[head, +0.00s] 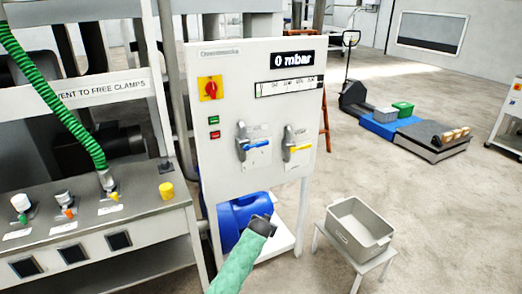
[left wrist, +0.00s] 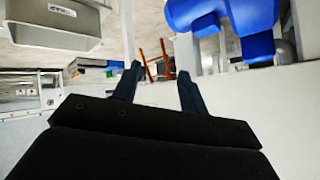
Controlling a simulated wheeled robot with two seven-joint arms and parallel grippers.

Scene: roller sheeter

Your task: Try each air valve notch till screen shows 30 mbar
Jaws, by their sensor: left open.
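The white control panel (head: 220,130) stands in the middle of the head view. Its black screen (head: 292,59) reads 0 mbar. Below the screen is a marked strip (head: 285,87) with small lettering. Two lever valves sit lower on the panel, one with a blue handle (head: 257,144) and one with a yellow handle (head: 299,148). Their labels are too small to read, so I cannot tell which is the air valve. My left gripper (head: 264,222) is below the panel's levers, apart from them. In the left wrist view its fingers (left wrist: 159,72) are open and empty. My right gripper is not in view.
A blue drum (head: 238,216) sits under the panel. A grey bin (head: 360,229) stands on a small stand at right. A red rotary switch (head: 211,89) and green and red buttons are on the panel's left. A bench with hose valves (head: 108,182) is at left.

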